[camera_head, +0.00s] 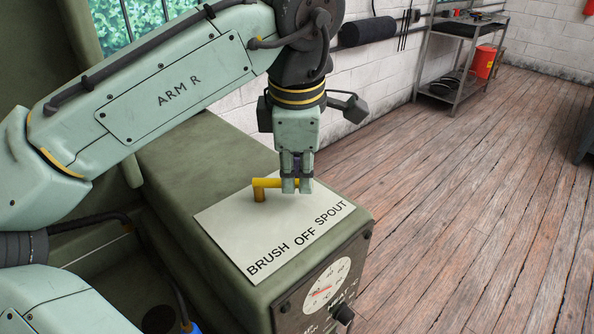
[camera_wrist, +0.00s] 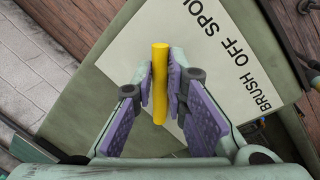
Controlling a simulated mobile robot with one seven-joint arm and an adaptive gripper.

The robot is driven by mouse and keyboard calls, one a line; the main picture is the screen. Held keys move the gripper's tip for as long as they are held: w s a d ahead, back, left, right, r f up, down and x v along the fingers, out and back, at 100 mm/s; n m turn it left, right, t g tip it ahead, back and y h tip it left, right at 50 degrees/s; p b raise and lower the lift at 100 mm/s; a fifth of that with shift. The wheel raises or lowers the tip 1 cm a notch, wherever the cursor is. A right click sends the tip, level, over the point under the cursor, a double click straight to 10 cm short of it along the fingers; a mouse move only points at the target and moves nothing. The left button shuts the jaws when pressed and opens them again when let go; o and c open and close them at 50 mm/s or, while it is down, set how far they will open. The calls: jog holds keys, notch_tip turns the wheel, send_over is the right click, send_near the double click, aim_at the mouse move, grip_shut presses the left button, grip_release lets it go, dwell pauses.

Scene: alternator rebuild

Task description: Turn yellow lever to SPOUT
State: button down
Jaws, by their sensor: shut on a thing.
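The yellow lever (camera_head: 267,183) stands on a white label plate (camera_head: 225,217) on top of a green cabinet. Its short post is at the left and its handle runs to the right, towards the SPOUT end of the plate. The words BRUSH, OFF and SPOUT run along the plate's near edge. My gripper (camera_head: 297,187) points down and is shut on the handle near its outer end. In the wrist view, the yellow lever (camera_wrist: 160,85) lies upright between the two finger pads, which hide part of its sides.
The cabinet's front has a round gauge (camera_head: 326,285) and a black knob (camera_head: 344,314). A metal shelf (camera_head: 452,62) and a red bucket (camera_head: 484,63) stand by the back wall.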

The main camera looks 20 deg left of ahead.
jog(key=c, duration=1.6)
grip_release()
notch_tip(320, 180, up, 7)
jog(key=s, duration=0.1)
jog(key=shift+s+d+r, duration=0.15)
jog(key=shift+s+r, duration=0.05)
jog(key=shift+s, duration=0.05)
